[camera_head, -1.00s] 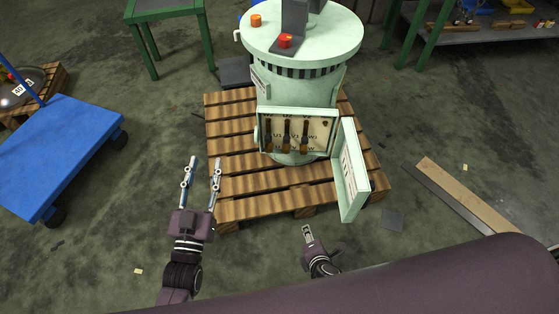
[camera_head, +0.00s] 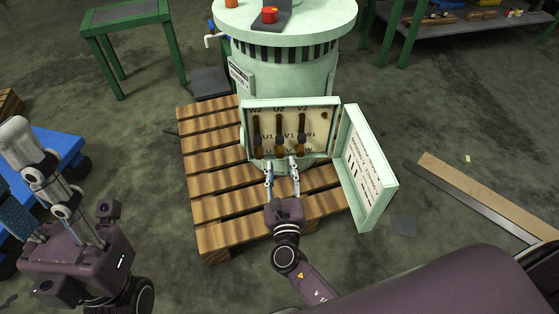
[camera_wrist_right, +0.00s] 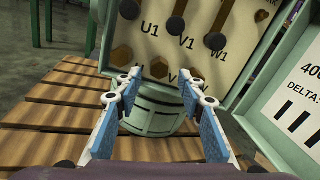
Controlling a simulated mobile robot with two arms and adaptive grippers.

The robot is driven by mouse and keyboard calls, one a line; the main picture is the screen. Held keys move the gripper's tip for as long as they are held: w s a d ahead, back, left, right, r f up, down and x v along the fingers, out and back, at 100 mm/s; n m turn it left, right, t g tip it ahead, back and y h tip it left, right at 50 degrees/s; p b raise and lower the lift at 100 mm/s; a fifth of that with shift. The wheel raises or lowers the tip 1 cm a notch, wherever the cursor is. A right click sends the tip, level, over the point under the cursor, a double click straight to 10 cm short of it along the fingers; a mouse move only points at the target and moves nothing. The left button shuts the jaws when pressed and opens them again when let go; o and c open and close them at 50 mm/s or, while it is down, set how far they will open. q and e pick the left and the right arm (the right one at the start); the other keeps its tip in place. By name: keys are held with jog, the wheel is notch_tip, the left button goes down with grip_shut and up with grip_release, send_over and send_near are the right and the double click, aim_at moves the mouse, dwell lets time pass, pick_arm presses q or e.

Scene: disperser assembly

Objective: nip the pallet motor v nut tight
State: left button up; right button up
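The motor (camera_head: 290,75) is a pale green cylinder on a wooden pallet (camera_head: 215,205). Its open terminal box (camera_head: 325,130) holds posts and nuts marked U, V, W. In the right wrist view, the brown V nut (camera_wrist_right: 158,68) is the middle one of the bottom row. My right gripper (camera_head: 281,167) is open just in front of the box's lower edge; in its wrist view, its blue-padded fingers (camera_wrist_right: 160,90) stand apart below the V nut, with nothing between them. My left gripper (camera_head: 28,175) is at the far left, fingers apart, empty and away from the motor.
The box's open door (camera_head: 365,165) stands to the right of my right gripper. A blue cart (camera_head: 60,150) is at left, partly behind my left gripper. A green table (camera_head: 125,18) stands at back left. Wooden and metal bars (camera_head: 490,200) lie on the floor at right.

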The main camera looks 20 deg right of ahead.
aim_at(280, 157)
jog(key=shift+b+x, duration=0.35)
jog(key=shift+x, duration=1.6)
jog(key=shift+a, duration=0.1)
jog(key=shift+f, duration=0.1)
grip_shut()
